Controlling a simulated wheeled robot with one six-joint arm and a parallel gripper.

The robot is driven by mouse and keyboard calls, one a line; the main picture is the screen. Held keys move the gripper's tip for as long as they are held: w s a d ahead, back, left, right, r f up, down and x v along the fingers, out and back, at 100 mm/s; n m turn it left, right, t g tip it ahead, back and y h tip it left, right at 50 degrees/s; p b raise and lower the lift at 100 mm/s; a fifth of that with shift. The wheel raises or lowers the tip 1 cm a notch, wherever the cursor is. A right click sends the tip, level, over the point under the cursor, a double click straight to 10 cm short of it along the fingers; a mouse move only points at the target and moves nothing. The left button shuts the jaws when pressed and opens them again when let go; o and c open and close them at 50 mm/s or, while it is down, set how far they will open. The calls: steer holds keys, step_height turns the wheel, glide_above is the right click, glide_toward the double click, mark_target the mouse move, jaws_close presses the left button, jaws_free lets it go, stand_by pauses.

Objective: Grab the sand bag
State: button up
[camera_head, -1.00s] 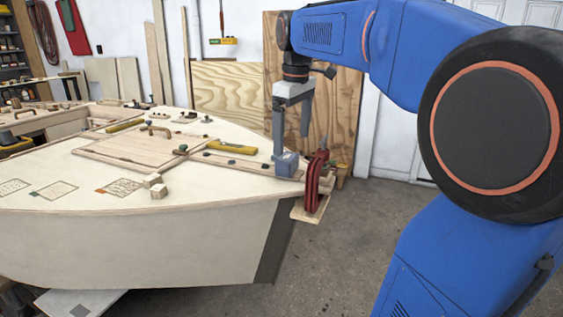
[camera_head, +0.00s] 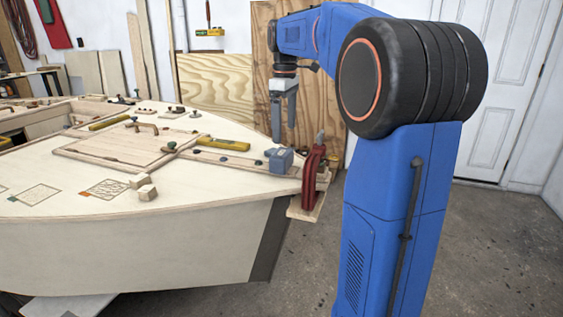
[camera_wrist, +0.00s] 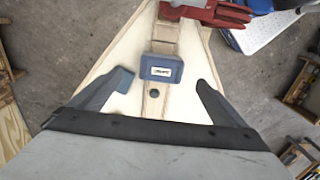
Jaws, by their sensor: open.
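The sand bag (camera_head: 279,161) is a small blue-grey block-shaped bag. It sits on the pale deck near the hull's tip, beside a red clamp. In the wrist view the sand bag (camera_wrist: 162,69) shows a white label and lies between and just beyond my two spread fingers. My gripper (camera_head: 283,132) is open and empty, pointing down just above the bag. No contact with the bag can be made out.
The red clamp (camera_head: 314,172) stands at the hull's tip, close to the right of the bag. A yellow-handled tool (camera_head: 222,144) and a wooden hatch panel (camera_head: 120,147) lie left of it. Two small wooden blocks (camera_head: 146,192) sit nearer the deck edge. Plywood sheets (camera_head: 222,95) stand behind.

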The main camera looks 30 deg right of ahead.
mark_target(282, 152)
step_height(282, 152, down, 5)
steer(key=shift+r, duration=0.1)
steer(key=f, duration=0.2)
steer(key=a+f, duration=0.1)
steer(key=f, duration=0.1)
steer(key=shift+w, duration=0.2)
steer(key=shift+d+f, duration=0.1)
steer(key=shift+f, duration=0.5)
steer(key=c, duration=1.6)
steer(key=shift+r, duration=0.1)
